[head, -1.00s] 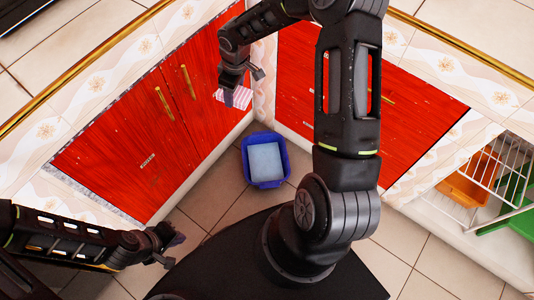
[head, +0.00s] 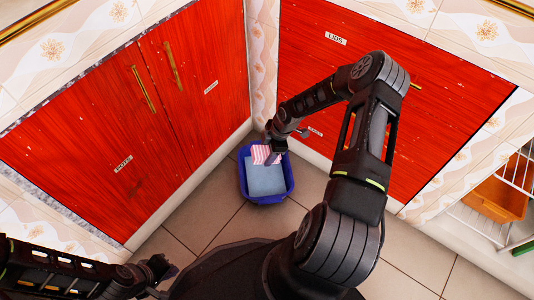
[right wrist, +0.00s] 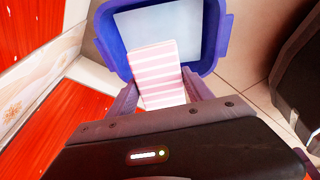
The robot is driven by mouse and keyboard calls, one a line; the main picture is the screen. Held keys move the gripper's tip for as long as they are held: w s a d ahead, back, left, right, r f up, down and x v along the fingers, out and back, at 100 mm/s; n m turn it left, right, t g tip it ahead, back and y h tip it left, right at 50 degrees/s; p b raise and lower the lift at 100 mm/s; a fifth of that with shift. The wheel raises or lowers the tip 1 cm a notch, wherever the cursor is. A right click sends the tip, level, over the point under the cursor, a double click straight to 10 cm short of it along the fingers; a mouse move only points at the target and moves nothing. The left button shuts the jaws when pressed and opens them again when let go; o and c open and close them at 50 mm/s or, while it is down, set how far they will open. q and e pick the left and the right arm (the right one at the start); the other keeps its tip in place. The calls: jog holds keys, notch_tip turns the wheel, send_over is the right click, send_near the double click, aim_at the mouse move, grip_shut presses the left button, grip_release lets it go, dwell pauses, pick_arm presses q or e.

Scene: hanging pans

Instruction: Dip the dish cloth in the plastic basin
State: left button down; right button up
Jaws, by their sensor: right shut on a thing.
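The plastic basin (head: 289,184) is blue with a pale blue surface inside and stands on the floor in the corner. The right wrist view shows its rim (right wrist: 224,38) too. The dish cloth (head: 261,154) is pink and white striped. My right gripper (head: 274,154) is shut on the cloth, over the basin's back part in the head view. In the right wrist view the cloth (right wrist: 158,72) lies between the fingers and overlaps the basin's opening; whether it touches the pale surface I cannot tell. My left gripper (head: 164,270) is low at the left, apart from both; its finger opening is unclear.
Red cabinet doors (head: 100,120) stand behind and left of the basin, with another red front (head: 420,110) to the right. A wire rack with an orange container (head: 495,200) is at the far right. Bare tiled floor (head: 215,215) lies in front of the basin.

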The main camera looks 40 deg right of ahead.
notch_tip(320, 180, down, 12)
jog(key=b, duration=0.9)
jog(key=shift+f+b, duration=0.65)
jog(key=shift+f, duration=0.85)
jog(key=shift+r+p, duration=3.9)
jog(key=shift+r, duration=1.65)
jog(key=shift+r+p, duration=1.4)
jog(key=shift+r, duration=0.6)
